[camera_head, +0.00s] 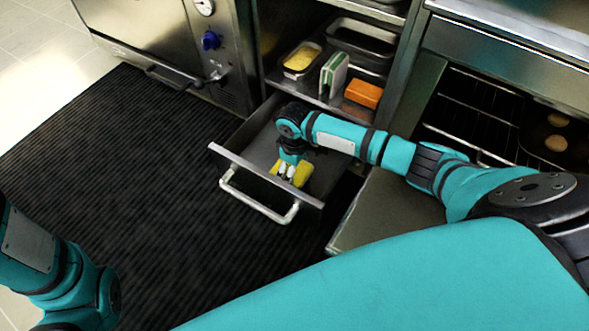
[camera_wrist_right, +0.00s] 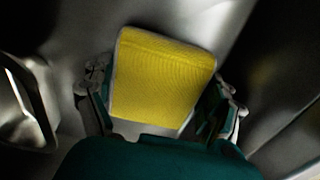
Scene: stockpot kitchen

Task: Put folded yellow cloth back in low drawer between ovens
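The folded yellow cloth (camera_head: 302,174) is inside the pulled-out low drawer (camera_head: 240,160), near its front right. My right gripper (camera_head: 284,171) reaches down into the drawer over the cloth. In the right wrist view the cloth (camera_wrist_right: 162,78) lies between the two spread fingers of my right gripper (camera_wrist_right: 163,98). The fingers stand wide at either side of it and do not look closed on it. The drawer's front bar handle (camera_head: 260,200) is free. My left arm shows at the lower left, but its gripper is out of view.
Above the drawer, a shelf (camera_head: 330,98) holds a yellow-filled pan (camera_head: 301,58), a green-and-white item (camera_head: 333,74) and an orange block (camera_head: 363,93). An oven (camera_head: 165,35) stands left. At right, a lowered oven door (camera_head: 385,215) lies beside the drawer. Dark ribbed mat (camera_head: 110,170) is clear.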

